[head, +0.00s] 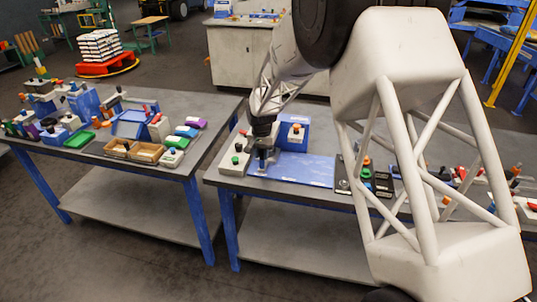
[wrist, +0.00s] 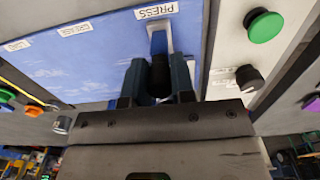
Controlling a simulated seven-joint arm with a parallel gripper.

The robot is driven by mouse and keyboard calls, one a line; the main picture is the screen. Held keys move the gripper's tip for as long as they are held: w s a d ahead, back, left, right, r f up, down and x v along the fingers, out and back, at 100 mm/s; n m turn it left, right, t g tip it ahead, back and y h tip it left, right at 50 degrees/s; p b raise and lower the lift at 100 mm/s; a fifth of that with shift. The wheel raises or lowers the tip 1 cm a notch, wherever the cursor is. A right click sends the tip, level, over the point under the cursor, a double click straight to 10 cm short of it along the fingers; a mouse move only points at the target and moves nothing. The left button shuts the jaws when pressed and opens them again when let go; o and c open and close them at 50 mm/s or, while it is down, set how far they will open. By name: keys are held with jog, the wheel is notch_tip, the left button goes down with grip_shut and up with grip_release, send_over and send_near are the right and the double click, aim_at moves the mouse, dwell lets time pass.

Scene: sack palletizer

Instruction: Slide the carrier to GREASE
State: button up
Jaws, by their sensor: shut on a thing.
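A blue panel (wrist: 105,55) fills much of the wrist view, with white labels along its far edge. The PRESS label (wrist: 156,10) is directly ahead of my gripper (wrist: 157,72), the GREASE label (wrist: 78,29) is to its left, and a third label is at the far left, too small to read surely. My gripper is shut on a dark knob (wrist: 159,76), which appears to be the carrier's handle, in line with PRESS. A blue piece (wrist: 158,42) shows just beyond it. In the head view my gripper (head: 263,160) is at the blue panel's (head: 305,172) left end; the carrier is not clear there.
A pale box with a green button (wrist: 265,26) and a black knob (wrist: 249,77) stands close to the right of my gripper. A blue block with an orange knob (head: 296,130) stands behind the panel. Dark switch boxes (head: 383,183) lie to the right.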

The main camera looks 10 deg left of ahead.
jog(key=shift+d, duration=0.1)
jog(key=shift+d, duration=5.4)
jog(key=o, duration=1)
jog(key=shift+o, duration=0.2)
jog(key=shift+r, duration=0.4)
jog(key=shift+r, duration=1.05)
jog(key=shift+r, duration=0.9)
